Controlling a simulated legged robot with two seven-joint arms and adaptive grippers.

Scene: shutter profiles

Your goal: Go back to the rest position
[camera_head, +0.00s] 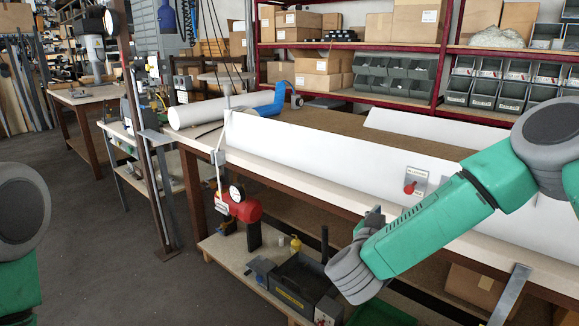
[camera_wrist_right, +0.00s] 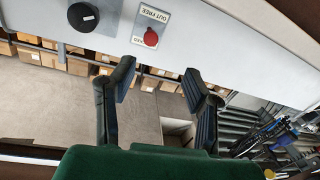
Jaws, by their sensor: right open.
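My right arm comes in from the right in the head view, and its gripper (camera_head: 373,218) is mostly hidden behind my own wrist. In the right wrist view my right gripper (camera_wrist_right: 160,78) is open, with its two dark fingers spread and nothing between them. A switch plate (camera_head: 416,182) with a red knob (camera_head: 410,188) sits on the front of a long white profile (camera_head: 300,153). In the wrist view the red knob (camera_wrist_right: 151,38) lies beyond the fingertips, apart from them. Only part of my left arm shows at the left edge; its gripper is out of view.
The profile lies on a long workbench (camera_head: 182,138). A lower shelf (camera_head: 226,252) holds a red tool (camera_head: 240,206) and a dark toolbox (camera_head: 296,284). A black round knob (camera_wrist_right: 83,17) shows beside the red one. Shelves with boxes (camera_head: 317,66) stand behind; floor at left is free.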

